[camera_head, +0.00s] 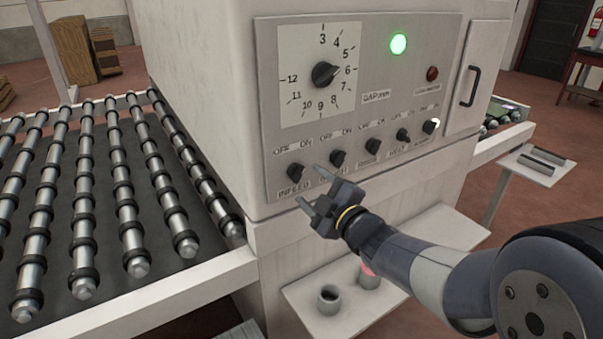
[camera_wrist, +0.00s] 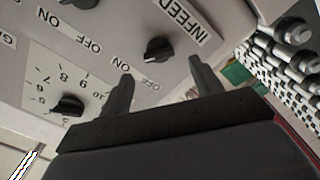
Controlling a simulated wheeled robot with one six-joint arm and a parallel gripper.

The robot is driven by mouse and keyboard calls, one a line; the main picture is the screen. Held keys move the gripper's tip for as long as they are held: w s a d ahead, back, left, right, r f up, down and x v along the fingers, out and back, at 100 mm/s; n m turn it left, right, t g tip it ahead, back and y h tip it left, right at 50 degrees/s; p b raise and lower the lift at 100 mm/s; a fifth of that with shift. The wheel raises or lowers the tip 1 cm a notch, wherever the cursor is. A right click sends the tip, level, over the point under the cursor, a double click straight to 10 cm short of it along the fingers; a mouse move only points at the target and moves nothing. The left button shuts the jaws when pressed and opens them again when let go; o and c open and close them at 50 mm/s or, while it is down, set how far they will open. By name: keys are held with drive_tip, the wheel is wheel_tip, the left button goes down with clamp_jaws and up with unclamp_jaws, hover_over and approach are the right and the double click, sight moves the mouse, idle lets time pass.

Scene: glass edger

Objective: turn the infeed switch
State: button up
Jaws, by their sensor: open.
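The infeed switch (camera_head: 293,172) is a black knob at the far left of the lower switch row, with OFF and ON labels above it and INFEED below. It also shows in the wrist view (camera_wrist: 158,49), upside down, ahead of the gap between my fingers. My gripper (camera_head: 308,188) is open and empty, just in front of the panel and slightly right of and below the switch. Its two fingers show in the wrist view (camera_wrist: 158,82). The knob appears beyond the fingertips, with no visible contact. The exact distance is hard to tell.
Another black switch (camera_head: 337,158) sits right of the infeed switch, close to my upper finger. A large numbered dial (camera_head: 325,74) and a lit green lamp (camera_head: 398,44) are above. A roller conveyor (camera_head: 128,200) lies left. A shelf (camera_head: 318,307) with cups juts out below.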

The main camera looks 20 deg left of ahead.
sight(299, 176)
drive_tip(key=shift+p+x, duration=0.5)
drive_tip(key=shift+x, duration=2.1)
drive_tip(key=c, duration=1)
